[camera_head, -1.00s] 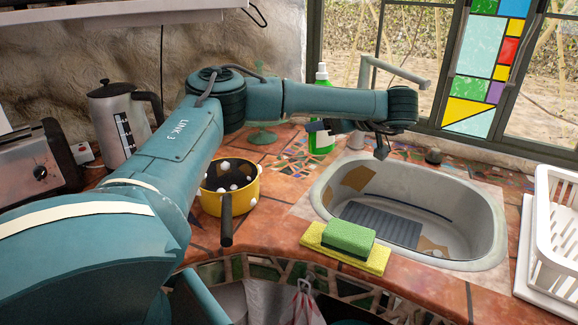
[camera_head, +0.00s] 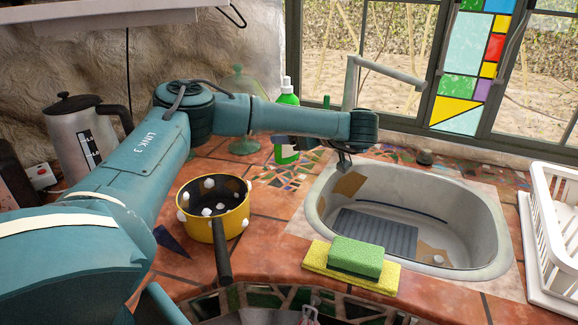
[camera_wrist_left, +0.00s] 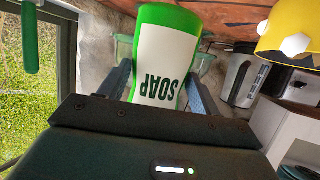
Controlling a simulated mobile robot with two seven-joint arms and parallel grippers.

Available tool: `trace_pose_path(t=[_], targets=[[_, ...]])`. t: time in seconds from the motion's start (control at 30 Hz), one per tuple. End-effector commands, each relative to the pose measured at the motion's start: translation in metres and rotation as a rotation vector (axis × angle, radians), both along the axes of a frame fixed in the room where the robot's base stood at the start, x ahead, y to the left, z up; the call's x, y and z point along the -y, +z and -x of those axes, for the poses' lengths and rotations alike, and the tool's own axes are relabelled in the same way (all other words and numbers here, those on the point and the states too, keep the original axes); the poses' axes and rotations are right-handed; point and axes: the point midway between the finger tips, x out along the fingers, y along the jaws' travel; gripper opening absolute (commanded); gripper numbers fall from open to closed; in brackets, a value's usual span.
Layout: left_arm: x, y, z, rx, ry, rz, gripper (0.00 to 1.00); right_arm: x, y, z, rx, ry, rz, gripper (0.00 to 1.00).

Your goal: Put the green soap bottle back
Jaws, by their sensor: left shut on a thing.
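The green soap bottle (camera_head: 287,98) has a white label and stands upright at the back of the counter, left of the tap. My left gripper (camera_head: 285,140) reaches it from the right and is shut on it. In the left wrist view the bottle (camera_wrist_left: 160,65) sits between the two fingers, with its SOAP label upside down. The arm hides part of the bottle in the head view. I cannot tell whether its base touches the counter. My right gripper is not in view.
A yellow pot (camera_head: 200,222) with white dots is at front left. A glass dome (camera_head: 241,85) stands close left of the bottle. The sink (camera_head: 472,255), tap (camera_head: 350,85), sponges (camera_head: 355,257), white rack (camera_head: 553,235) and kettle (camera_head: 82,140) surround the counter's open tiles.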

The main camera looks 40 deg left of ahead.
Motion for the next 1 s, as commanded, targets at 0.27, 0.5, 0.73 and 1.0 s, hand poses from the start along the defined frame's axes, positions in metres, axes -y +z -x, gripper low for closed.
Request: trace_pose_path(t=[0.27,0.5,0.73,1.0], targets=[[0.0,-0.028,-0.001,0.005,0.001,-0.003,0.18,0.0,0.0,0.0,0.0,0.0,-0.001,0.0],[0.0,-0.057,0.0,0.002,0.002,-0.004,0.18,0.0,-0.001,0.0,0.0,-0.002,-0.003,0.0],[-0.001,-0.064,0.0,0.005,0.003,-0.003,0.18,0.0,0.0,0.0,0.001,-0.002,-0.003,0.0],[0.0,-0.068,0.0,0.002,0.002,-0.001,0.69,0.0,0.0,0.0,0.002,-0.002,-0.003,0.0]])
